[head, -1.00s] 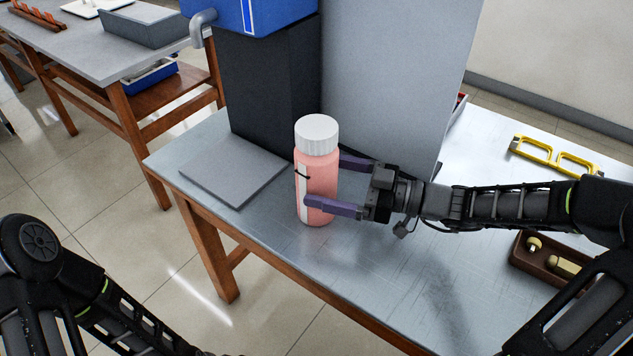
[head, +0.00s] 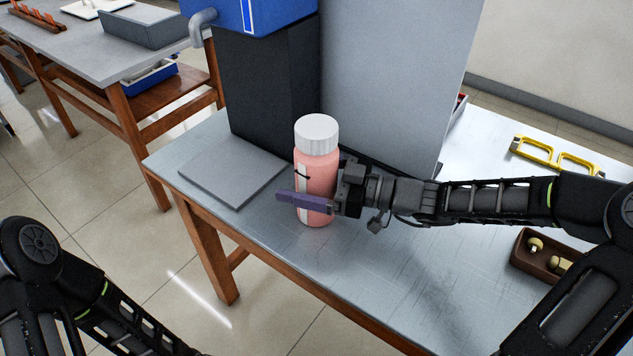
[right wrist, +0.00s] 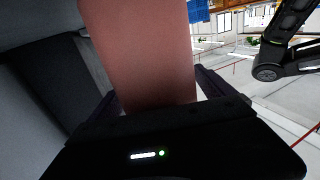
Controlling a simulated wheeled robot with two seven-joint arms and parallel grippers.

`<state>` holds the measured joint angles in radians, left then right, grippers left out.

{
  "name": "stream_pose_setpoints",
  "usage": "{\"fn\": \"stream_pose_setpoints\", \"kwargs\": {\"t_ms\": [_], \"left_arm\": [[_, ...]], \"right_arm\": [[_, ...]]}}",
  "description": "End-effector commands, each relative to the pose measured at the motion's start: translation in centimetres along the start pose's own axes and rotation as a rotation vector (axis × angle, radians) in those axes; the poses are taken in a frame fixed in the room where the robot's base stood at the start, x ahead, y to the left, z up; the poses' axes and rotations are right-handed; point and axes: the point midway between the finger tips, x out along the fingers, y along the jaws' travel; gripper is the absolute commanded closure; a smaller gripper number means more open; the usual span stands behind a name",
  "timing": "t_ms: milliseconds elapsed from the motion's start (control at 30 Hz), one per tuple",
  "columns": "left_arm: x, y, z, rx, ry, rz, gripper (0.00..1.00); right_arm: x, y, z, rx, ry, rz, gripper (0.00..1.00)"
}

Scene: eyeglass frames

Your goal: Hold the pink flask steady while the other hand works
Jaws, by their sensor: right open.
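The pink flask (head: 322,178) with a white ribbed cap stands upright on the metal table, in front of a dark column. My right gripper (head: 306,192) comes in from the right at the flask's lower body and is open. Its near purple finger passes in front of the flask; the far finger is mostly hidden behind it. In the right wrist view the flask (right wrist: 140,50) stands between the two fingers of the right gripper (right wrist: 158,92). My left arm shows at the lower left of the head view, but its gripper is out of view.
A flat grey plate (head: 232,172) lies left of the flask. A blue machine (head: 255,15) and a tall grey panel (head: 385,80) stand behind. The table's front edge is close.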

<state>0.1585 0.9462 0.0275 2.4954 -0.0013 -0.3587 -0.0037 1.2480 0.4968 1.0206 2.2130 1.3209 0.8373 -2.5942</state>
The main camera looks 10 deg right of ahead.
Motion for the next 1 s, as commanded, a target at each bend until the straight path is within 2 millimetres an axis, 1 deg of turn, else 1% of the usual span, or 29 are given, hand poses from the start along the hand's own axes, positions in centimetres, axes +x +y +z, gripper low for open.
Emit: {"fn": "stream_pose_setpoints", "kwargs": {"t_ms": [200, 233, 1000], "left_arm": [[0.0, 0.0, 0.0, 0.0, 0.0, 0.0, 0.64], [0.0, 0.0, 0.0, 0.0, 0.0, 0.0, 0.64], [0.0, 0.0, 0.0, 0.0, 0.0, 0.0, 0.64]], "right_arm": [[-0.02, 0.0, 0.01, 0.0, 0.0, 0.0, 0.07], [-0.02, 0.0, 0.01, 0.0, 0.0, 0.0, 0.09], [-0.02, -0.01, 0.01, 0.0, 0.0, 0.0, 0.72]]}}
